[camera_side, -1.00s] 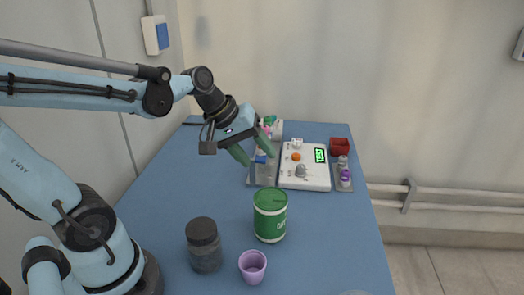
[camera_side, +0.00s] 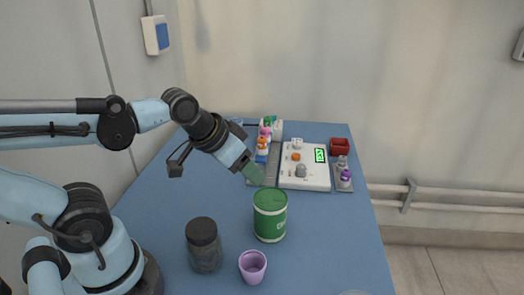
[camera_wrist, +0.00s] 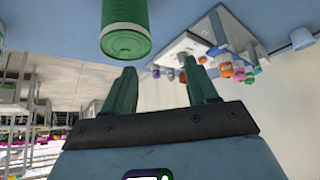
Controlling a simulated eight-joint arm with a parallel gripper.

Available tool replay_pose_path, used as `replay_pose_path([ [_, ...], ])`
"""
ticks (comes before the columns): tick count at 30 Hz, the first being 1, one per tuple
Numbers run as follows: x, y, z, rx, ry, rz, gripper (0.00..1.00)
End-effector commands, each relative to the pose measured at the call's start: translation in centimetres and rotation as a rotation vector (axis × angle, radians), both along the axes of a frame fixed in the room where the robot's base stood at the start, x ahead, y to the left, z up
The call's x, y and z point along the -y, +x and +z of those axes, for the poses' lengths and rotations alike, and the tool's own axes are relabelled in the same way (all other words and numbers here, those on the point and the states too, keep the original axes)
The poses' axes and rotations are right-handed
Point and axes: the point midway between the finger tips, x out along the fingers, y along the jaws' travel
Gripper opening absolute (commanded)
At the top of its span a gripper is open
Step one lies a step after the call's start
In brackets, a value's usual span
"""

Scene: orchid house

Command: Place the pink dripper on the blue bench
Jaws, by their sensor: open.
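A small pink thing (camera_side: 265,131), likely the pink dripper, stands at the back of the grey strip tray (camera_side: 256,182), behind an orange and a blue item. It is too small to make out its shape. The blue bench (camera_side: 165,215) carries everything here. My gripper (camera_side: 255,174) is over the bench, close to the front end of that tray, with nothing seen in it. In the wrist view its two green fingers (camera_wrist: 164,85) are apart with an empty gap. Small coloured items (camera_wrist: 228,70) show beyond the right finger there; I cannot tell which is the dripper.
A green can (camera_side: 270,216), a dark jar (camera_side: 204,246) and a purple cup (camera_side: 252,267) stand in front. A white board (camera_side: 312,182) with small parts lies beside the strip tray. A red box (camera_side: 340,147) is at the back right. The bench's left side is clear.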

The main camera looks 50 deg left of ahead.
Motion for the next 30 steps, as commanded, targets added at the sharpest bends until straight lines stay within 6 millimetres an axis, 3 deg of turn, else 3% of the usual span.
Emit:
replay_pose_path([
  [8,-4.5,5.0,4.6,-0.083,0.018,0.022,0.58],
  [15,-10.6,9.8,7.4,-0.162,0.014,0.022,0.58],
  [22,-15.9,12.5,8.2,-0.208,0.001,0.010,0.58],
  [30,-17.5,13.5,7.3,-0.220,-0.005,0.001,0.58],
])
